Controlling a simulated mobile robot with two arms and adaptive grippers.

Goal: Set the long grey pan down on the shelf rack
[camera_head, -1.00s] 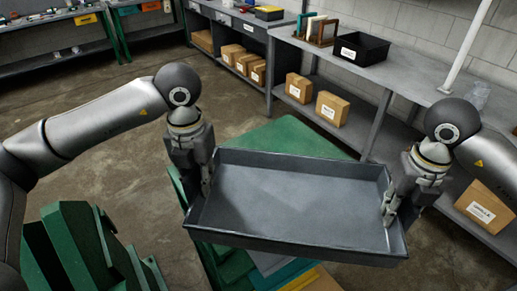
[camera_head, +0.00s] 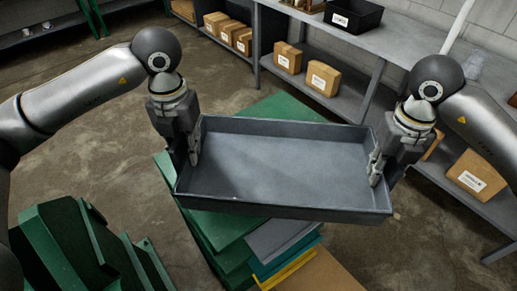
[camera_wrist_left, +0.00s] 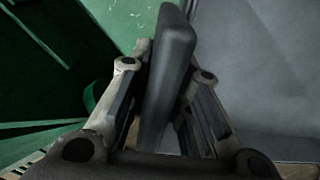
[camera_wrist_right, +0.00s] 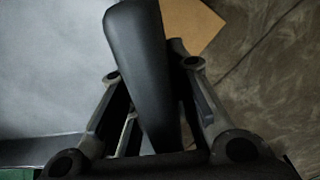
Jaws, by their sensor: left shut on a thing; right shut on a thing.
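The long grey pan (camera_head: 280,172) is a shallow rectangular tray, held up between my two grippers and roughly level. My left gripper (camera_head: 192,158) is shut on its left end wall; the wall (camera_wrist_left: 168,75) stands between the fingers in the left wrist view. My right gripper (camera_head: 376,172) is shut on its right end wall, and that wall (camera_wrist_right: 143,70) shows between the fingers in the right wrist view. A grey bench with a lower shelf (camera_head: 350,93) runs along the back right; I cannot tell whether it is the shelf rack.
Below the pan are green stacked pieces (camera_head: 205,222) and a yellow-edged piece (camera_head: 290,268). Green angular parts (camera_head: 75,245) stand at lower left. Cardboard boxes (camera_head: 322,77) sit on the lower shelf, and a black bin (camera_head: 352,16) on the bench top. Bare floor (camera_head: 85,130) lies left.

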